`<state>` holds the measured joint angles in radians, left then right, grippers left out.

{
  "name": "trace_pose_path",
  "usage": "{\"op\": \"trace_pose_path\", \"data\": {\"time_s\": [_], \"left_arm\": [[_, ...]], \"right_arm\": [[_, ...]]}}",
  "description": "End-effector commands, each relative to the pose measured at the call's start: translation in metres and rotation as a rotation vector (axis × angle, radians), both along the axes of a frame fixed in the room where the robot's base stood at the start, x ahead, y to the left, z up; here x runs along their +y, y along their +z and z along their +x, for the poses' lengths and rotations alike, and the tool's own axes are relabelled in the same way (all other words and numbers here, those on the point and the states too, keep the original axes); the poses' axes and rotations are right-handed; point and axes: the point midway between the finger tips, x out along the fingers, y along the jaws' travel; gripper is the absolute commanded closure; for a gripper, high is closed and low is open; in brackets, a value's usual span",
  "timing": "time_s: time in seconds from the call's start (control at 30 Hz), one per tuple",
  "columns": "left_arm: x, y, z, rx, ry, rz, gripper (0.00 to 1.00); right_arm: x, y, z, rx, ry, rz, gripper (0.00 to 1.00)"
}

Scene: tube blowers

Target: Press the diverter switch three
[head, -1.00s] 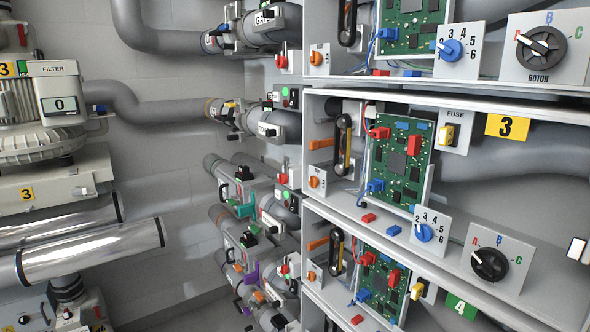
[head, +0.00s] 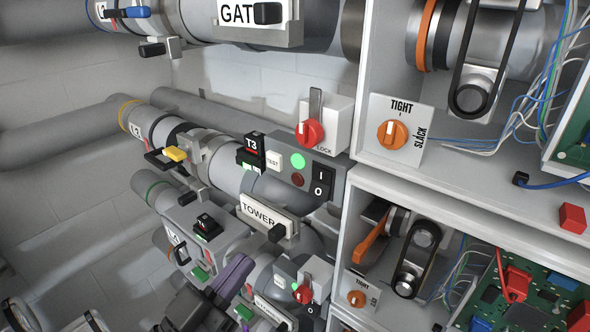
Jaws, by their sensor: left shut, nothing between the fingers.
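The row marked 3 runs across the middle of the head view, with a black T3 block (head: 252,148) carrying a red mark. To its right are a white TEST button (head: 275,161), a lit green lamp, and a black I/O rocker switch (head: 321,182). To its left is a yellow-tipped lever (head: 175,154) by the L3 label. No label reading "diverter" is legible. My left gripper (head: 188,282) shows dark at the lower left, shut and empty, below the row 3 parts and apart from them. My right gripper is not in view.
A red LOCK knob (head: 309,131) stands above the rocker switch. A TOWER plate (head: 263,218) is below it. An orange TIGHT/SLACK knob (head: 392,134) is at the right. A green-marked row lies close below, with a purple part (head: 232,273). Bare wall is at the left.

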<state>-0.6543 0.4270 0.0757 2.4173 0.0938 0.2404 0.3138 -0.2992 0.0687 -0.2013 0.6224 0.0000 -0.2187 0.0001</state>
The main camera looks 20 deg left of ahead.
Motion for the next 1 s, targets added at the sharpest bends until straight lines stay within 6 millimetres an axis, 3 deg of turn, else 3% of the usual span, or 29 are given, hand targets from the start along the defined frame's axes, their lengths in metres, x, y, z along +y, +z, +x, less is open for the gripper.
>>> {"op": "trace_pose_path", "data": {"time_s": [0.43, 0.87, 1.0], "left_arm": [[-0.003, 0.008, 0.006, -0.009, -0.003, -0.002, 1.00], [-0.031, 0.044, 0.085, -0.010, -0.003, -0.002, 1.00], [-0.039, 0.034, 0.106, -0.006, -0.002, -0.002, 1.00]], "right_arm": [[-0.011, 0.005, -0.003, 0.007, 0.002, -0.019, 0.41], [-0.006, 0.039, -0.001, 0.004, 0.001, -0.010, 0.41], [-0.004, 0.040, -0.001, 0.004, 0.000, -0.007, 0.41]]}}
